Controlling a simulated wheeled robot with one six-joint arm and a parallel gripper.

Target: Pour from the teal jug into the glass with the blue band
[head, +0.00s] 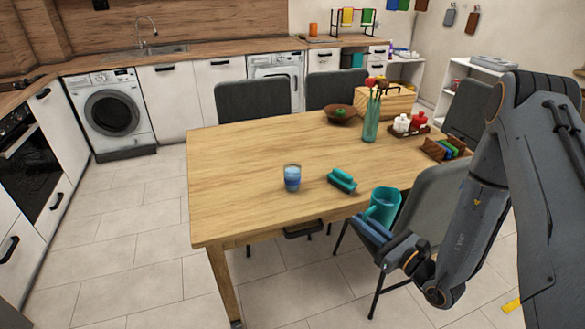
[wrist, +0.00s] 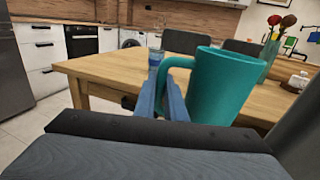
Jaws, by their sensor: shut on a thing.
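The teal jug (head: 383,206) is held upright by my gripper (head: 372,232) at the table's front edge, in the head view. In the wrist view the jug (wrist: 217,88) stands large right of centre, and the gripper fingers (wrist: 163,100) are shut on its handle at the left side. The glass with the blue band (head: 292,178) stands upright on the table near its front, left of the jug and apart from it. It also shows small in the wrist view (wrist: 155,57), beyond the fingers. The inside of the jug is hidden.
A teal brush-like object (head: 342,181) lies on the wooden table (head: 240,160) between glass and jug. Behind are a teal vase with flowers (head: 371,120), a bowl (head: 341,115), a condiment tray (head: 411,131) and a wooden box (head: 385,103). A grey chair (head: 432,210) stands beside my arm. The table's left is clear.

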